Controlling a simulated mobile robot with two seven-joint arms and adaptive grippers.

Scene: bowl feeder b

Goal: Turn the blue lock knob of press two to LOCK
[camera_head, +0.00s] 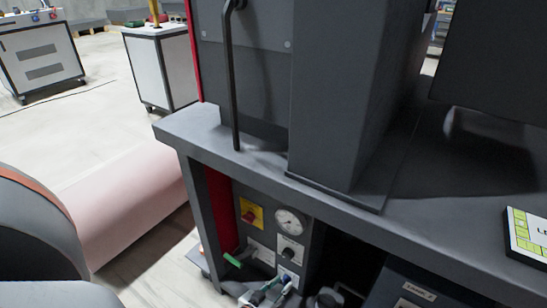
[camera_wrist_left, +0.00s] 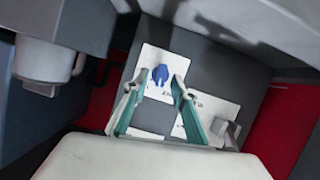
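The blue lock knob (camera_wrist_left: 161,75) shows in the left wrist view on a white label plate (camera_wrist_left: 152,58) on a dark grey panel. The label print is too small to read, so I cannot tell the marked position. My left gripper (camera_wrist_left: 161,80) has its two teal fingers apart, with the knob between or just beyond the tips. I cannot tell whether either finger touches it. My right gripper is not in view.
The panel under the grey bench top (camera_head: 235,155) carries a gauge (camera_head: 290,222), a red switch on a yellow plate (camera_head: 251,214) and a dark selector (camera_head: 287,253). A bench leg (camera_head: 205,215) stands left. A yellow-green sign (camera_head: 525,235) lies on the bench at right.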

